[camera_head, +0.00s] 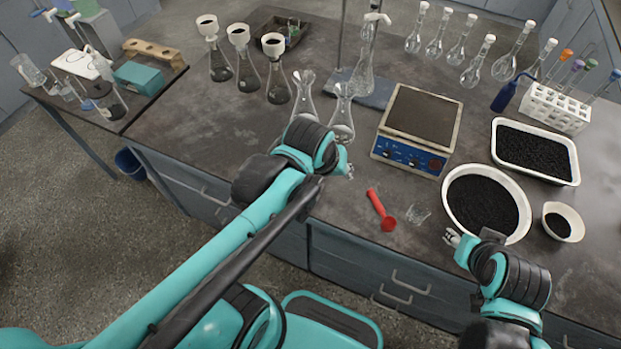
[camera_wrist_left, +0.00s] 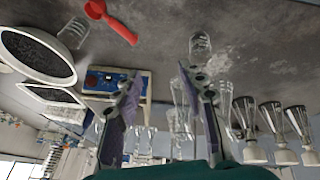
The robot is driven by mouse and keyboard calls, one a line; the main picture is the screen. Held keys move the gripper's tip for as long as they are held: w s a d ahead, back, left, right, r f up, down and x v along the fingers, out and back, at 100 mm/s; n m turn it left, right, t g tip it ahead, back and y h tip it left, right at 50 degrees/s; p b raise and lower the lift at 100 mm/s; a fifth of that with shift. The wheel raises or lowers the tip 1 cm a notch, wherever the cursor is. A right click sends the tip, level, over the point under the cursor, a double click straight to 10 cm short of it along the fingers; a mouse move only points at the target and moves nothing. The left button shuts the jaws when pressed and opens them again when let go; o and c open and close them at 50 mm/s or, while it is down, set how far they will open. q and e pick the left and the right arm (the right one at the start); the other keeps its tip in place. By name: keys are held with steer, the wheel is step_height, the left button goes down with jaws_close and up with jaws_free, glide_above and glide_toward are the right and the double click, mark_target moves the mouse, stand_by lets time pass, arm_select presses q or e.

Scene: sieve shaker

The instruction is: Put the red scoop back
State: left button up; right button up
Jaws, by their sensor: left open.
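The red scoop (camera_head: 379,207) lies on the dark bench near its front edge, in front of the balance. Its wider end points to the front right. It also shows in the left wrist view (camera_wrist_left: 112,22) at the top left. My left gripper (camera_head: 345,168) is open and empty, to the left of the scoop and apart from it, near the balance and the flasks. Its two spread fingers (camera_wrist_left: 158,85) show in the left wrist view. My right gripper (camera_head: 452,238) is by the front edge of the large white bowl; its jaw state is too small to tell.
A balance (camera_head: 420,118) stands behind the scoop, and a clear small item (camera_head: 419,215) lies right of it. A white bowl (camera_head: 487,203) of black grains, a tray (camera_head: 535,152) and a small bowl (camera_head: 562,222) stand to the right. Glass flasks (camera_head: 341,113) stand close behind my left gripper.

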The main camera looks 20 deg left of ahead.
arm_select(q)
steer(key=s+a+m+t, duration=0.2)
steer(key=s+a+m, duration=0.1)
steer(key=s+a, duration=0.1)
steer(key=shift+s+a+r+y, duration=0.2)
steer(key=shift+s+y, duration=0.1)
steer(key=shift+y, duration=0.1)
